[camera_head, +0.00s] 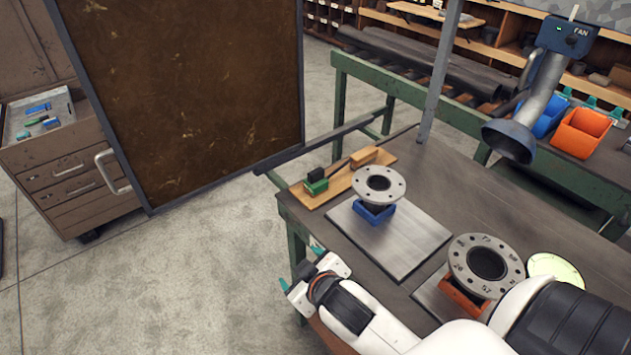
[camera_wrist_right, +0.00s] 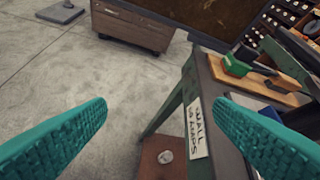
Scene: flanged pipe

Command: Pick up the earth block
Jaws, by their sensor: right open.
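I take the earth block to be the small green block with a black top (camera_head: 316,181), at the left end of a wooden board (camera_head: 337,186) on the bench. It also shows green in the right wrist view (camera_wrist_right: 236,66), beyond the right finger. My right gripper (camera_head: 301,267) is in front of the bench's left edge, apart from the block and nearer to me. In the right wrist view its two teal fingers (camera_wrist_right: 162,102) are spread wide with nothing between them. My left gripper is not in view.
A flanged pipe piece sits on a blue block (camera_head: 373,213) on a metal plate (camera_head: 412,243); another flange (camera_head: 485,264) sits on an orange block. A post (camera_head: 440,70) and extraction hood (camera_head: 510,138) stand behind. A brown screen (camera_head: 185,95) stands left.

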